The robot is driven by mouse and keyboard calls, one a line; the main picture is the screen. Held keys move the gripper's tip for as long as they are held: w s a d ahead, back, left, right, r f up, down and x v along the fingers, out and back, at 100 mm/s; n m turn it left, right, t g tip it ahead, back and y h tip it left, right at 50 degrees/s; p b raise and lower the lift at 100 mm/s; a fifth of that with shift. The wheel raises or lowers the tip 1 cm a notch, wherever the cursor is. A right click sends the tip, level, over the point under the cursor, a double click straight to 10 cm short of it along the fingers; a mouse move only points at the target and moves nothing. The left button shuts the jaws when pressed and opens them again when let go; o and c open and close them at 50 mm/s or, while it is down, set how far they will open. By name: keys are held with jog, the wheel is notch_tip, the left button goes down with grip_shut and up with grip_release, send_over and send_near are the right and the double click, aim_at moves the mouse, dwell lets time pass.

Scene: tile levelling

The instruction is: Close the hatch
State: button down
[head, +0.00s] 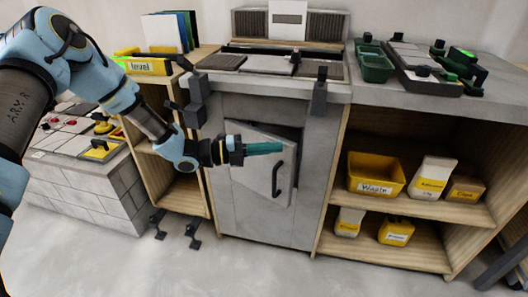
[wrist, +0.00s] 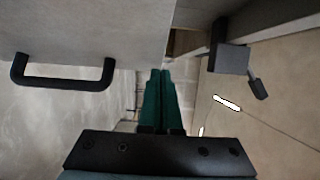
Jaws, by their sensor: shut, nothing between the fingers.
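The hatch (head: 252,180) is a grey panel on the front of the grey cabinet, and it stands ajar. A dark gap (head: 287,134) shows along its top and right. Its black handle (head: 277,180) is near the right edge. In the wrist view the hatch (wrist: 100,30) fills the upper left, with the handle (wrist: 62,85) below. My gripper (head: 280,147) has its teal fingers together in front of the hatch's upper part. In the wrist view the fingertips (wrist: 161,73) lie close to the hatch's edge; I cannot tell whether they touch.
Black clamps (head: 319,92) stand at the cabinet's top edge; one (wrist: 229,58) is near the fingers in the wrist view. Open shelves at right hold a yellow waste bin (head: 376,174) and several packages. A tiled block (head: 85,185) stands left. The floor in front is mostly clear.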

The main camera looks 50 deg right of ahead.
aim_at(283, 140)
jog(key=shift+d, duration=0.1)
jog(key=d+n+t, duration=0.1)
jog(key=d, duration=0.2)
jog(key=w+d+t+h+p, duration=0.1)
jog(key=d, duration=0.1)
jog(key=d+n+t+h+p, duration=0.1)
jog(key=d, duration=0.2)
jog(key=shift+w+d+n+t, duration=0.3)
jog(key=shift+w+d, duration=0.05)
jog(key=a, duration=0.1)
jog(key=s+a+p, duration=0.1)
jog(key=a, duration=0.2)
jog(key=shift+s+a+p, duration=0.2)
jog(key=shift+s+p, duration=0.1)
jog(key=shift+s, duration=0.1)
jog(key=s+v, duration=0.1)
jog(key=v, duration=0.8)
jog(key=shift+s+a+b, duration=0.15)
jog(key=shift+a+b, duration=0.2)
